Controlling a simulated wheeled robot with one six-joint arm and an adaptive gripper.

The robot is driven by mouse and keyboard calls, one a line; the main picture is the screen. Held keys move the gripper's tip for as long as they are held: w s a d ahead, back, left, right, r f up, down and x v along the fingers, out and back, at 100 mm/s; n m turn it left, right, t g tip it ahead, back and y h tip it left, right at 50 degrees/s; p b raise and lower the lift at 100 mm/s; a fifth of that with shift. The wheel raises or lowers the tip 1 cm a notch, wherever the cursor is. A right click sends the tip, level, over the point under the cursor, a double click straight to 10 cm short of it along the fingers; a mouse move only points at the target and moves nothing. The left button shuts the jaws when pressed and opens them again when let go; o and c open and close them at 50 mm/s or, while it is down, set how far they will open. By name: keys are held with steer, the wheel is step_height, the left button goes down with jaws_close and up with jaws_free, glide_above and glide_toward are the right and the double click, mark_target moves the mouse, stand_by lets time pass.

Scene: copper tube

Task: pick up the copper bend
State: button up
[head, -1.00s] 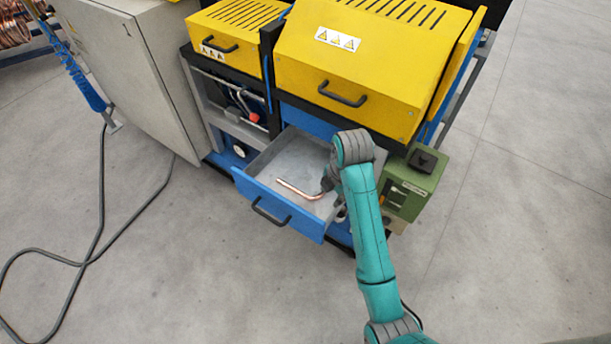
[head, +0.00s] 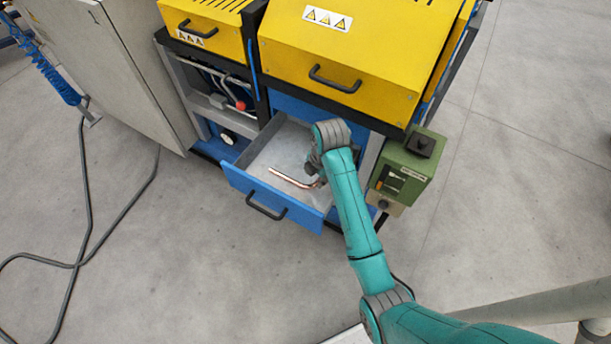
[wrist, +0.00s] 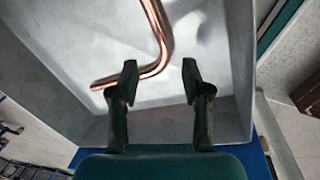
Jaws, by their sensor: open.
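The copper bend (head: 297,180) lies in the open blue-fronted drawer (head: 247,199). In the wrist view the bend (wrist: 161,40) is a shiny L-shaped tube on the pale drawer floor. One leg runs up out of the top of the picture and the other runs to the lower left. My gripper (wrist: 160,70) is open and empty above the drawer floor, its fingertips apart near the bend's corner. The left fingertip overlaps the lower leg in the picture; I cannot tell whether they touch. In the head view my arm hides most of the gripper and the right part of the drawer.
A machine with yellow covers (head: 345,45) stands directly behind the drawer. A green box (head: 405,168) is to the right of it. A grey cabinet (head: 105,60) stands at the left. A black cable (head: 85,190) lies on the open floor at left.

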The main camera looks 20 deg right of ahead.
mark_target(314, 183)
step_height(314, 183, down, 4)
steer(key=shift+w+a+f, duration=0.1)
steer(key=shift+w+a, duration=0.05)
steer(key=shift+c, duration=0.3)
jaws_close()
steer(key=shift+r, duration=0.2)
